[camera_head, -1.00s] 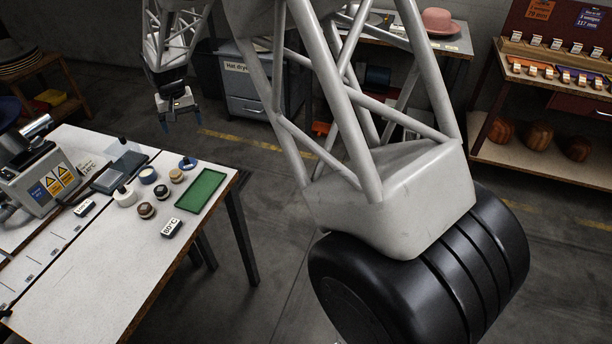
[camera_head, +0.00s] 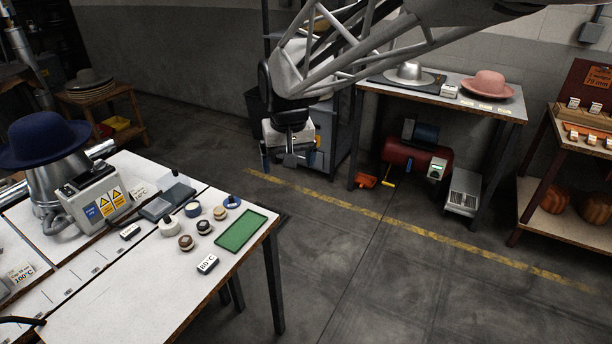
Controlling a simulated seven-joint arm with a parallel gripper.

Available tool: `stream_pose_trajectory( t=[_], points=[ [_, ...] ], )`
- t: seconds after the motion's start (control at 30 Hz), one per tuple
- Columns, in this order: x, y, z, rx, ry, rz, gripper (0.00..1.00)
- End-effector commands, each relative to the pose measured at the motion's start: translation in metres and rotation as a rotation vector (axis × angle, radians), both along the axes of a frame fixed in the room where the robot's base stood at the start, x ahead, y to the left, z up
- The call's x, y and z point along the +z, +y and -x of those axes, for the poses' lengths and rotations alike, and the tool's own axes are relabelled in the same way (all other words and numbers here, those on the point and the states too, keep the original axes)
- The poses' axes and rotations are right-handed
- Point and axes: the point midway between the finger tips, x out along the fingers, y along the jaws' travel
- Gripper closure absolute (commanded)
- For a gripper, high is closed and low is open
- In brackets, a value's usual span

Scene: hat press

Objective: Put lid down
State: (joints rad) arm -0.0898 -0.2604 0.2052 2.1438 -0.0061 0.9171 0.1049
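My gripper (camera_head: 288,161) hangs in the air beyond the far right edge of the white table (camera_head: 105,312), fingers pointing down. Its two blue-tipped fingers are apart, and I see no lid between them. A small blue disc with a dark knob (camera_head: 231,202), which looks like a lid, lies flat on the table behind the green tray (camera_head: 243,231). Beside it stand a tan-topped jar (camera_head: 220,212), a blue-and-white jar (camera_head: 193,209), two dark-topped jars, one of them the brown one (camera_head: 186,242), and a white round pot with a dark knob (camera_head: 170,226).
A metal steamer device with warning labels (camera_head: 102,203) and a navy hat (camera_head: 43,139) stand at the table's left. A back table holds a grey hat (camera_head: 408,73) and a pink hat (camera_head: 487,84). The floor between is largely clear.

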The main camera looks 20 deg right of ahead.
Motion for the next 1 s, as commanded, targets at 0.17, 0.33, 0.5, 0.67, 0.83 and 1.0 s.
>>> stream_pose_trajectory(
  t=[0.17, 0.33, 0.5, 0.67, 0.83, 1.0],
  points=[
    [0.01, -0.015, 0.054, -0.002, -0.023, 0.002, 0.1],
    [0.012, -0.027, 0.102, -0.006, -0.043, 0.004, 0.1],
    [0.009, -0.038, 0.15, -0.007, -0.063, 0.008, 0.1],
    [0.003, -0.045, 0.192, -0.009, -0.08, 0.011, 0.1],
    [-0.005, -0.049, 0.222, -0.01, -0.092, 0.015, 0.1],
    [-0.009, -0.051, 0.235, -0.01, -0.096, 0.016, 0.1]
  ],
)
